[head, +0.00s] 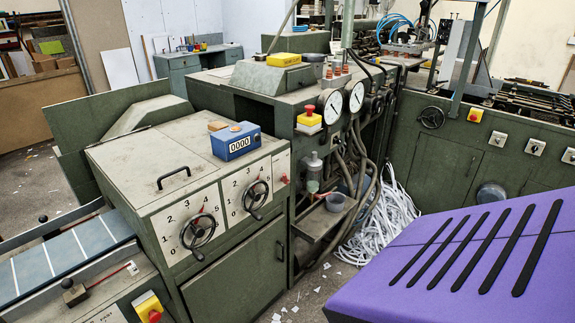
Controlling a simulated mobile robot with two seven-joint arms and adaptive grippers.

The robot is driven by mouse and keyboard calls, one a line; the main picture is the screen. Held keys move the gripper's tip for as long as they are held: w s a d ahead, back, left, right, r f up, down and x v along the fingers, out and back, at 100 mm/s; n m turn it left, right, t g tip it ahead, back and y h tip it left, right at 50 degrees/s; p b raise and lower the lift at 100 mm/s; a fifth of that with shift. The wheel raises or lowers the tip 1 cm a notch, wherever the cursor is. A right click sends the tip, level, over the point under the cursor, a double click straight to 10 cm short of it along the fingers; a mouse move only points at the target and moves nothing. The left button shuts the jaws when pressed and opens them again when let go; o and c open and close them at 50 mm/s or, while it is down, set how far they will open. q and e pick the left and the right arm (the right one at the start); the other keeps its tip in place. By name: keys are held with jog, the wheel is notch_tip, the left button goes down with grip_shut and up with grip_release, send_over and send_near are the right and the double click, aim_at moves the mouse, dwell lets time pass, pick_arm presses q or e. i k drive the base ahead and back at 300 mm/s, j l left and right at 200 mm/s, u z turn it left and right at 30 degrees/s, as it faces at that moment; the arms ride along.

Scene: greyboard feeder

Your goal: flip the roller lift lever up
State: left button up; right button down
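A short lever with a black knob (74,291) is at the lower left, on the side panel of the low feeder section. Its thin dark red arm lies at a shallow slant, up to the right from the knob, towards a small white plate (132,268). It looks like the roller lift lever, but I cannot read a label that says so. Another small black knob (43,218) stands farther back, across the blue-grey feed bed (62,262). Neither of my grippers is in view.
A yellow box with a red button (152,308) is right of the lever. The green cabinet (190,165) with two handwheels (198,231) (256,196) and a blue counter (236,141) stands beside the feed bed. Paper strips (385,220) litter the floor.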

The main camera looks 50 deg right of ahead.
aim_at(284, 177)
jog(key=l+z, duration=0.1)
jog(key=z, duration=1.25)
jog(key=k+l, duration=0.05)
